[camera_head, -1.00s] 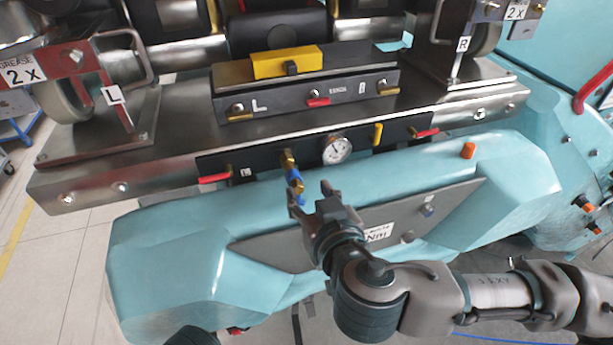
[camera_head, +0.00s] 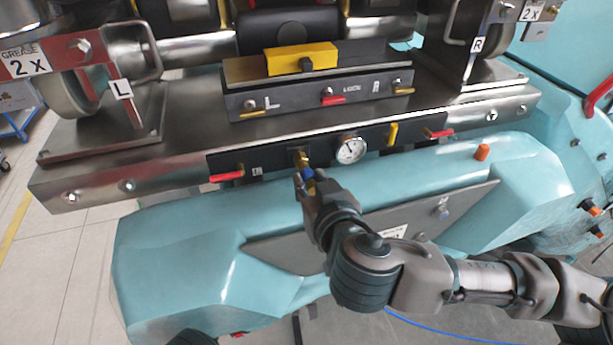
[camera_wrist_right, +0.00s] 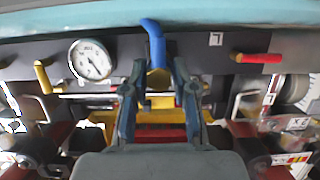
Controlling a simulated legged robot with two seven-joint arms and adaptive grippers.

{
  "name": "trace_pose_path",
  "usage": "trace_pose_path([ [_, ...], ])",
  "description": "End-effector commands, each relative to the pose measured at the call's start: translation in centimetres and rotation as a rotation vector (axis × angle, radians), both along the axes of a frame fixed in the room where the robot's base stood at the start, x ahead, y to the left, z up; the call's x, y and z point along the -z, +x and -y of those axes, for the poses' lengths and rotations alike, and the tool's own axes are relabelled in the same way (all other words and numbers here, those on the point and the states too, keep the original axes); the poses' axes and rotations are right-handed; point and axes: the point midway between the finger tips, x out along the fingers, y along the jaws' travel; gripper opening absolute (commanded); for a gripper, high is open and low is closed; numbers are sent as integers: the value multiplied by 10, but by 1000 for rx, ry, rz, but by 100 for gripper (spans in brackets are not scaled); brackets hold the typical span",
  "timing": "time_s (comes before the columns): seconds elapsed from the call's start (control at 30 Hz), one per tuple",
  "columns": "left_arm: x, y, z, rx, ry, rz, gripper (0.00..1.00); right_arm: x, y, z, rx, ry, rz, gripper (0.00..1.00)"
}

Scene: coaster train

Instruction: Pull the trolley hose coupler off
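The hose coupler is a brass fitting (camera_head: 301,157) with a blue hose end (camera_head: 308,173), on the black panel left of the pressure gauge. In the right wrist view the brass coupler (camera_wrist_right: 158,79) and the bent blue hose (camera_wrist_right: 154,42) show between the fingers. My right gripper (camera_head: 310,188) is at the hose end, partly covering it. In the wrist view its two fingers (camera_wrist_right: 159,78) stand apart on either side of the coupler, with gaps visible, so it looks open. My left gripper is not in view.
The pressure gauge (camera_head: 351,150) and a yellow lever (camera_head: 392,134) are right of the coupler. A red lever (camera_head: 227,177) is to its left. The teal body (camera_head: 190,250) lies below, and the steel beam (camera_head: 180,140) above.

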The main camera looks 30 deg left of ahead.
Motion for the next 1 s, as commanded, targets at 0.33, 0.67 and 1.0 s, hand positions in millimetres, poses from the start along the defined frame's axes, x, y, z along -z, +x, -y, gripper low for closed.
trace_pose_path([
  [0.33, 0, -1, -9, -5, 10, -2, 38, 1, -3, 1, -11, 3, -2, 0],
  [0.67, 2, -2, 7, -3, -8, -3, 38, 3, -5, 6, -10, 1, -4, 0],
  [1.0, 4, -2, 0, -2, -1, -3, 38, 5, -8, 9, -12, -3, -8, 0],
])
